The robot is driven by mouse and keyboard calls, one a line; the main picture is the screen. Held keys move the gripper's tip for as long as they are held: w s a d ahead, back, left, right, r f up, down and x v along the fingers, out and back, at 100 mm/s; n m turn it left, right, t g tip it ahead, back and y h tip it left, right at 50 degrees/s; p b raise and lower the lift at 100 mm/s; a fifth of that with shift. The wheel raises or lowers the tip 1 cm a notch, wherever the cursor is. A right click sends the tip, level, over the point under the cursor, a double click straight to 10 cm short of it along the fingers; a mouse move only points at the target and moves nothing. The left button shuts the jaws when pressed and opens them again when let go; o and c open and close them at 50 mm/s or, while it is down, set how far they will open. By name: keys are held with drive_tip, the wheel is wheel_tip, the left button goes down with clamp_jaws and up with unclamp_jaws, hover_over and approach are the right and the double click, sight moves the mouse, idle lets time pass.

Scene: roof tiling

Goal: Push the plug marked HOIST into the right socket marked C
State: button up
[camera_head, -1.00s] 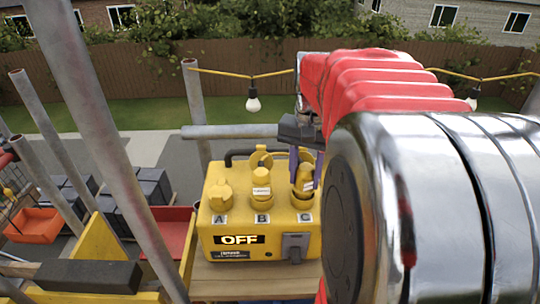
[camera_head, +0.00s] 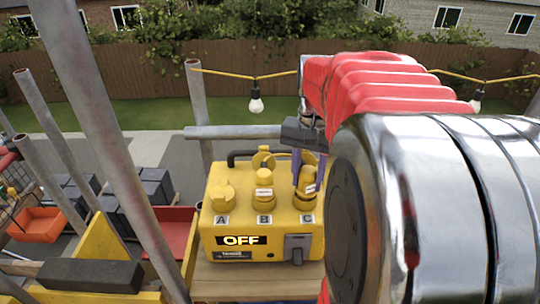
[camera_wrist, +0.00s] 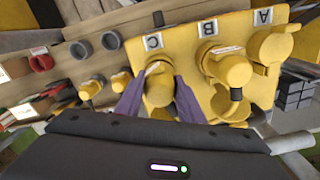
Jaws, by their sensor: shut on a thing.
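A yellow power box (camera_head: 215,238) has sockets marked A, B and C along its front top. My gripper (camera_head: 307,172) reaches down over socket C, the right one, with its purple fingers on both sides of a yellow plug (camera_head: 307,192). The plug shows a pale label whose words I cannot read. In the wrist view the fingers close on this plug (camera_wrist: 159,88), which stands at the letter C (camera_wrist: 153,42). Its lower end meets the socket, but I cannot tell how deep it sits. The socket's mouth is hidden.
Another yellow plug (camera_head: 264,190) with a white label stands at B, close beside. A yellow cap (camera_head: 222,197) covers A. The box front shows OFF (camera_head: 241,240) and a grey lever (camera_head: 297,248). Scaffold poles (camera_head: 90,120) stand left. Grey rings (camera_wrist: 95,46) lie on the wood.

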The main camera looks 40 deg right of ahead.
drive_tip(key=shift+f, duration=0.45)
drive_tip(key=o, duration=0.9)
drive_tip(key=shift+s+r, duration=0.1)
drive_tip(key=shift+r, duration=5.4)
drive_tip(key=s+a+f+n+t, duration=0.1)
drive_tip(key=a+f+n+t, duration=0.1)
drive_tip(key=a, duration=0.6)
drive_tip(key=s+a+f+n+t, duration=0.1)
drive_tip(key=a+f+n, duration=0.3)
drive_tip(key=a, duration=0.3)
drive_tip(key=s+a+f+n+t, duration=0.1)
drive_tip(key=a+f+n, duration=0.3)
drive_tip(key=a, duration=0.4)
drive_tip(key=shift+s+a+n+t, duration=0.3)
drive_tip(key=shift+s+n+t, duration=0.05)
drive_tip(key=shift+n+t, duration=0.4)
